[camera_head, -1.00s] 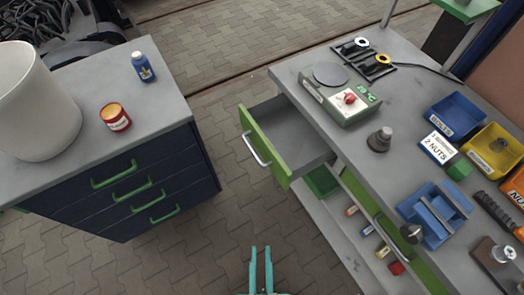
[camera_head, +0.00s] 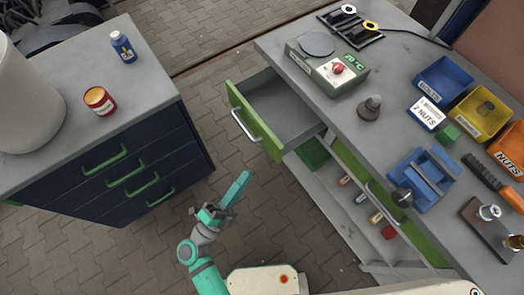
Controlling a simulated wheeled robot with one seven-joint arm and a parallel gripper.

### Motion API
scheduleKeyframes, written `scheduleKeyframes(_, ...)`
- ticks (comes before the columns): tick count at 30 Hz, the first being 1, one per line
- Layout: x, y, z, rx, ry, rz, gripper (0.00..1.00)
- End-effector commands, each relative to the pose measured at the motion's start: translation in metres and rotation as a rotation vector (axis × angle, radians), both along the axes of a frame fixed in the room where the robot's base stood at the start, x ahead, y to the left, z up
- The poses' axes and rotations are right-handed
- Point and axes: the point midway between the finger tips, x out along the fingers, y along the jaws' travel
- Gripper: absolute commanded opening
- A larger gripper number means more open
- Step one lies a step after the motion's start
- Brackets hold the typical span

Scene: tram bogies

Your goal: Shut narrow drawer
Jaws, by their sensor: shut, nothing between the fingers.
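The narrow drawer (camera_head: 258,128) has a green front and a silver bar handle (camera_head: 244,126). It stands pulled out from the grey workbench (camera_head: 335,115), and its grey inside looks empty. My gripper (camera_head: 240,184) is in the lower middle of the head view, over the paved floor. Its teal fingers are together with nothing between them. They point up and to the right toward the drawer front and appear apart from it. A second, wider green drawer front (camera_head: 365,190) with a handle sits flush in the bench to the right.
A dark blue cabinet (camera_head: 130,180) with green handles stands at the left, with paved floor between it and the bench. The bench top carries a scale (camera_head: 328,68), blue and yellow bins (camera_head: 480,110) and a blue vise (camera_head: 422,178). A lower shelf (camera_head: 340,210) holds small items.

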Motion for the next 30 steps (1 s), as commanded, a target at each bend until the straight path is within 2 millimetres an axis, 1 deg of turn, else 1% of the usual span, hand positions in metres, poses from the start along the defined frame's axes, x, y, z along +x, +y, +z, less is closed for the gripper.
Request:
scheduleKeyframes(1, 0.01, 0.006, -0.007, 0.053, -0.016, -0.023, 0.0)
scheduleKeyframes(9, 0.041, 0.033, -0.054, 0.29, -0.008, -0.169, 0.0)
scheduleKeyframes(13, 0.05, 0.046, -0.069, 0.352, 0.016, -0.223, 0.0)
scheduleKeyframes(18, 0.053, 0.054, -0.079, 0.385, 0.039, -0.263, 0.0)
scheduleKeyframes(20, 0.054, 0.054, -0.08, 0.388, 0.042, -0.268, 0.0)
scheduleKeyframes(23, 0.057, 0.048, -0.081, 0.39, 0.043, -0.272, 0.0)
scheduleKeyframes(26, 0.062, 0.036, -0.081, 0.39, 0.043, -0.274, 0.0)
scheduleKeyframes(30, 0.075, 0.014, -0.081, 0.39, 0.042, -0.273, 0.0)
